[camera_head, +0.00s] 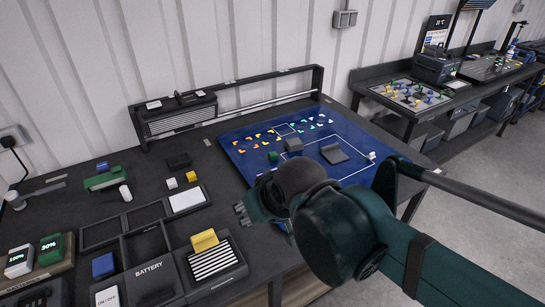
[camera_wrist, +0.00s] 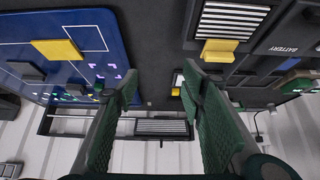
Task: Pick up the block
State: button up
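The task does not say which block is meant. A yellow block (camera_head: 205,240) stands at the edge of a striped pad (camera_head: 213,262); it also shows in the wrist view (camera_wrist: 218,50). Another yellow block (camera_wrist: 57,49) lies on the blue mat (camera_wrist: 112,40) in the wrist view; I cannot make it out in the head view, where my arm covers part of the mat. A dark grey block (camera_head: 293,145) and a green block (camera_head: 273,156) are on the mat. My gripper (camera_wrist: 160,78) is open, with nothing between its green fingers. In the head view my gripper (camera_head: 243,212) is partly hidden by my arm.
A flat grey piece (camera_head: 334,153) lies on the mat. Left of the mat are black trays (camera_head: 102,234), a white-topped pad (camera_head: 187,199), a blue block (camera_head: 103,265) and small white and yellow cubes (camera_head: 191,176). A raised rail (camera_head: 250,107) runs along the back.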

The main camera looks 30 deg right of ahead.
jog(key=shift+c, duration=0.2)
dwell(0.5)
jog(key=w+d+r+m+g+p, duration=0.2)
jog(key=w+d+r+m+p, duration=0.3)
jog(key=w, duration=0.6)
jog(key=m+g+p, duration=0.5)
jog(key=m+p, duration=0.5)
jog(key=m, duration=0.5)
send_over(276, 152)
jog(key=f, duration=1.1)
jog(key=shift+s+a+f, duration=0.2)
jog(key=shift+a+f, duration=0.1)
jog(key=shift+a, duration=0.05)
jog(key=shift+w+d+f+m, duration=0.15)
jog(key=shift+d+f+m, duration=0.15)
jog(key=shift+f, duration=0.15)
jog(key=shift+f, duration=1.3)
